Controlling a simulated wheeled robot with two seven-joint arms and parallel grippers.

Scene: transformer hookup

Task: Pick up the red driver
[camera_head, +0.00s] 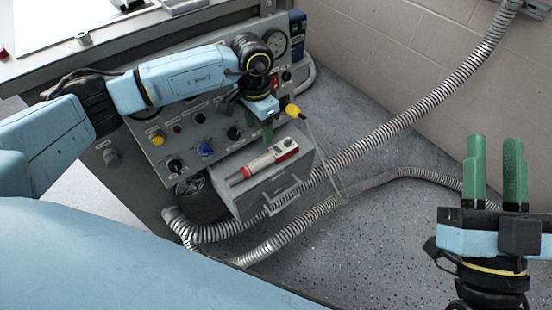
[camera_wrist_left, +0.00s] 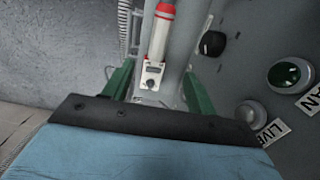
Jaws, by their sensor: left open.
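A red-and-white tool (camera_head: 268,160), the only red tool I can make out, lies on top of a grey box on the front of the control panel. In the left wrist view the tool (camera_wrist_left: 160,40) shows a red and white body and a grey end with a small dark window, between the green fingers in the picture. My left gripper (camera_head: 262,128) hangs just above and behind the tool, open and empty. I cannot tell the exact height gap. My right gripper (camera_head: 495,175) is at the right, fingers apart and empty.
The control panel (camera_head: 160,150) has several knobs and a gauge close around my left gripper. A yellow-ended item (camera_head: 293,110) with a thin line is just to its right. Ribbed metal conduits (camera_head: 400,128) cross the speckled floor (camera_head: 370,240). The box has a handle (camera_head: 285,198).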

